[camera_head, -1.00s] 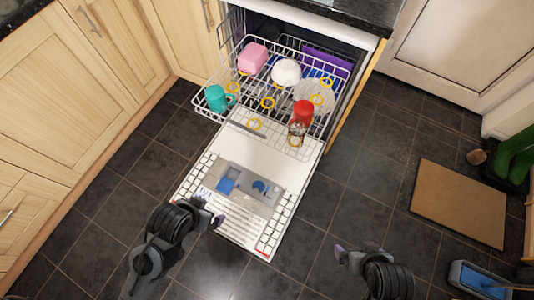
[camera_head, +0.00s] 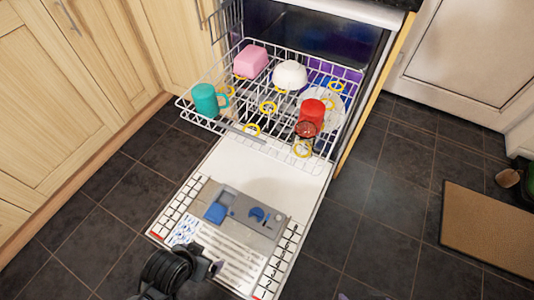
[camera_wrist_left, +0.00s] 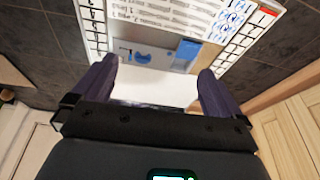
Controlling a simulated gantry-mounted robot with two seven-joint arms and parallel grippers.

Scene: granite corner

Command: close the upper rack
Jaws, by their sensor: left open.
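The upper rack (camera_head: 222,130) of the dishwasher is a white wire basket, pulled out over the lowered door (camera_head: 262,172). It holds a teal mug (camera_head: 205,100), a pink container (camera_head: 250,62), a white bowl (camera_head: 290,75), a red cup (camera_head: 311,113), a clear plate and several yellow rings. My left gripper (camera_head: 205,260) is over the outer end of the door, well short of the rack. In the left wrist view its dark fingers (camera_wrist_left: 157,70) are spread and empty, with the door's inner face beyond. Only a sliver of my right gripper (camera_head: 344,296) shows at the bottom edge.
The dark dishwasher cavity (camera_head: 310,42) is open behind the rack. Wooden cabinets (camera_head: 70,90) stand on the left. A brown mat (camera_head: 490,228) lies at the right, with bare tiled floor (camera_head: 385,200) between it and the door.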

